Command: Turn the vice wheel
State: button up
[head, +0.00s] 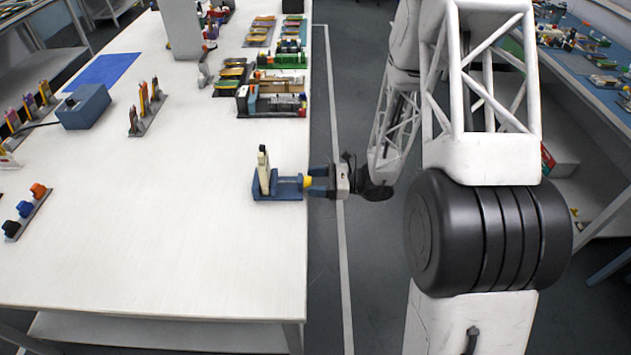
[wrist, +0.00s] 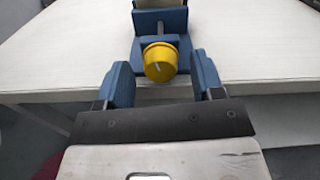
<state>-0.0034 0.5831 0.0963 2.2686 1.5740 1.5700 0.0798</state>
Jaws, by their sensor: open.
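A blue vice (head: 277,193) sits at the right edge of the white table, with a pale upright piece (head: 263,160) standing in its jaws. Its yellow wheel (head: 308,182) faces the aisle. In the wrist view the blue vice (wrist: 160,20) is at the top and the yellow wheel (wrist: 160,62) is in the middle. My gripper (head: 318,182) reaches in from the right at the table edge. In the wrist view its blue fingers (wrist: 164,80) are open, one on each side of the wheel, with gaps between them and the wheel.
The white table (head: 170,240) is clear in front of the vice. A blue box (head: 84,106), a small rack (head: 147,108) and a rack with coloured knobs (head: 27,212) stand to the left. Several trays of parts (head: 272,85) line the table's far right edge. The aisle floor is open.

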jog(key=shift+c, duration=0.3)
jog(key=c, duration=0.9)
jog(key=shift+o, duration=0.2)
jog(key=shift+m, duration=0.4)
jog(key=shift+m, duration=3.3)
